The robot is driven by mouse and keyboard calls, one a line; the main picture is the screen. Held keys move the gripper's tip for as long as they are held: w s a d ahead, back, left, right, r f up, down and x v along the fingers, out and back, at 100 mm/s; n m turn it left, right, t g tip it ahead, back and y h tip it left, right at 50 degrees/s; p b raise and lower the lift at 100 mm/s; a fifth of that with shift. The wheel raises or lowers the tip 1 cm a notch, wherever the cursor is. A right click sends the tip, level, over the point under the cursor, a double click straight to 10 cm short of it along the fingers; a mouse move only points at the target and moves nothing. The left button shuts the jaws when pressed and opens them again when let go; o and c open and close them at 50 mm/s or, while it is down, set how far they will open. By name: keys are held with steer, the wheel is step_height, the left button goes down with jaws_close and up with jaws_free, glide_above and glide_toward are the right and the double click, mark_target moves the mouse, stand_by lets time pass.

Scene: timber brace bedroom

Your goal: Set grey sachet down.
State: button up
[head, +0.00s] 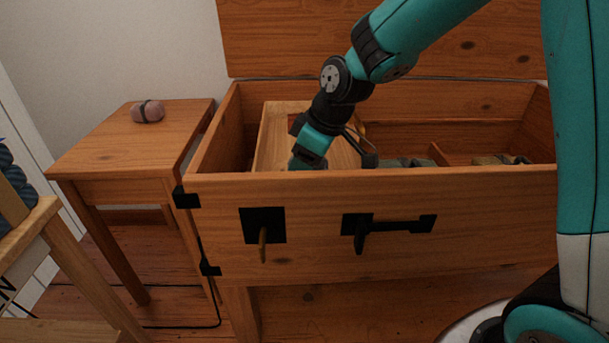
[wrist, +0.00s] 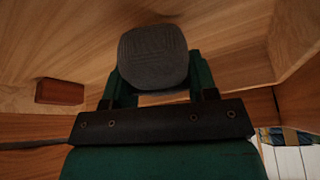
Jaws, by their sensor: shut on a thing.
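The grey sachet (wrist: 153,55) shows in the wrist view as a rounded, ribbed grey shape between the two fingers. My gripper (wrist: 160,85) is shut on it. In the head view my gripper (head: 307,158) reaches down into the open wooden chest (head: 370,190), behind its front wall. That wall hides the fingertips and the sachet there. I cannot tell whether the sachet touches a surface below it.
A raised wooden tray or panel (head: 275,140) stands inside the chest beside my gripper. Dark greenish things (head: 405,162) and a brownish bundle (head: 490,159) lie farther right. The lid (head: 420,50) stands open.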

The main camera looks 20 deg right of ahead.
steer(key=shift+f, duration=0.85)
steer(key=shift+r, duration=0.15)
steer(key=o, duration=0.9)
steer(key=p+v, duration=0.6)
steer(key=v, duration=0.5)
steer(key=shift+r, duration=0.2)
steer(key=s+a+r+m+g, duration=0.1)
steer(key=s+a, duration=0.1)
steer(key=s, duration=0.5)
steer(key=s+a+r+m+g, duration=0.1)
steer(key=s+a, duration=0.1)
steer(key=s, duration=0.6)
steer(key=s+a+r+m, duration=0.1)
steer(key=s+a, duration=0.2)
steer(key=s, duration=0.4)
steer(key=shift+s+a+r+g+y, duration=0.1)
steer(key=shift+s+r+g+y, duration=0.1)
steer(key=shift+r+g+y, duration=0.2)
